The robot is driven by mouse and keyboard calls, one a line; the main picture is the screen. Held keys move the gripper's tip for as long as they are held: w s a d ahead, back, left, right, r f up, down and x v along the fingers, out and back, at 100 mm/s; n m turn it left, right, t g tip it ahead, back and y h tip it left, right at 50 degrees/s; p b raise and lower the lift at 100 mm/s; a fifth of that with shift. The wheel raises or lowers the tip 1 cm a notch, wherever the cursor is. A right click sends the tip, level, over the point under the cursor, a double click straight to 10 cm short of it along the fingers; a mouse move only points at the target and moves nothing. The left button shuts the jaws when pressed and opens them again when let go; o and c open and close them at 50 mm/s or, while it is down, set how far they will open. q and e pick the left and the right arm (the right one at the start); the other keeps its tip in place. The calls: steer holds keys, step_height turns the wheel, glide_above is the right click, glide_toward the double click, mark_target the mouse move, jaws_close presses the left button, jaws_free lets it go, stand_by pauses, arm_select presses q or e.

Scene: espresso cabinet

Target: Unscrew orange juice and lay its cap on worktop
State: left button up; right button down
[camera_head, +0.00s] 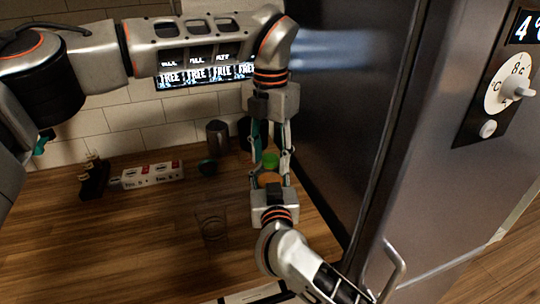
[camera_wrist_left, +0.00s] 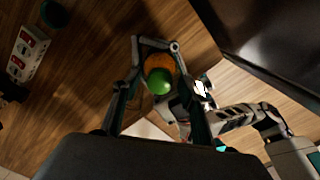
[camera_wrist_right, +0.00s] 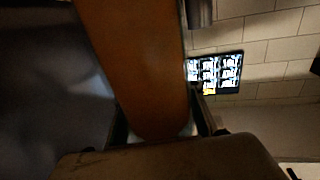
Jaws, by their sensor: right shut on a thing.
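The orange juice bottle (camera_head: 268,178) has a green cap (camera_head: 270,160) on top and looks upright beside the dark cabinet side. My right gripper (camera_head: 272,182) reaches in from below and is shut on the bottle body, which fills much of the right wrist view (camera_wrist_right: 140,70). My left gripper (camera_head: 271,152) points down from above, its fingers apart on either side of the cap. In the left wrist view the green cap (camera_wrist_left: 160,82) and orange bottle (camera_wrist_left: 158,63) lie between the open left fingers. I cannot tell whether those fingers touch the cap.
A clear glass (camera_head: 212,225) stands on the wooden worktop (camera_head: 130,235). A black rack (camera_head: 93,177), a white socket strip (camera_head: 150,175), a dark round object (camera_head: 207,167) and a grey canister (camera_head: 217,136) stand behind. A steel cabinet (camera_head: 450,170) bounds the right. The worktop's left front is clear.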

arm_select(q)
steer(key=shift+r, duration=0.1)
step_height(320, 180, up, 4)
steer(key=shift+r, duration=0.1)
steer(key=shift+c, duration=0.6)
steer(key=shift+r+m, duration=1.3)
steer(key=shift+r, duration=0.25)
steer(key=shift+w+f, duration=0.1)
steer(key=shift+f, duration=3.7)
steer(key=shift+c, duration=0.4)
jaws_close()
steer(key=n, duration=0.5)
steer(key=shift+r, duration=0.1)
